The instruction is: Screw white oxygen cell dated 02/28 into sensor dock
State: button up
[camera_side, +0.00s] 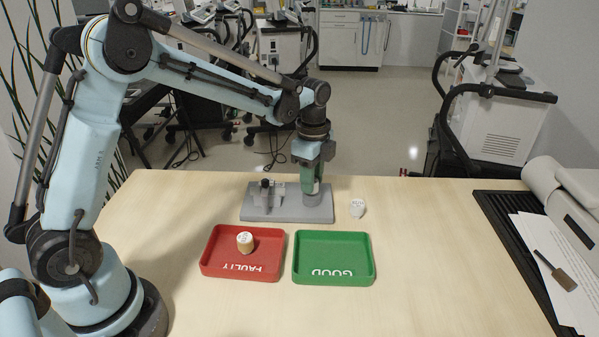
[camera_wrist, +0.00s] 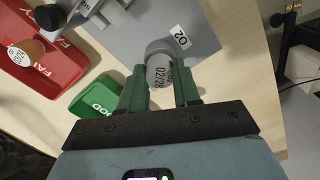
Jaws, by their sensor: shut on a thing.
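The white cell dated 02/28 (camera_wrist: 158,76) is between the green fingers of my gripper (camera_wrist: 160,88), which is shut on it. The cell's far end meets the round grey sensor dock (camera_wrist: 162,47) in the wrist view; how deep it sits in the dock cannot be told. In the side view my gripper (camera_side: 312,184) points down over the dock (camera_side: 313,199) at the right end of a grey base plate (camera_side: 270,215). The fingers mostly hide the cell there.
A red FAULTY tray (camera_side: 208,262) holds another cell (camera_side: 245,242) with a white top and brownish side. A green GOOD tray (camera_side: 333,236) beside it is empty. A small white piece with dark marks (camera_side: 357,208) is right of the plate. Bare table lies farther right.

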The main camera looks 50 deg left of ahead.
jog(key=m, duration=0.3)
jog(key=shift+m, duration=0.9)
jog(key=shift+m, duration=1.3)
jog(key=o, duration=1.1)
jog(key=shift+o, duration=0.2)
jog(key=shift+r, duration=3.5)
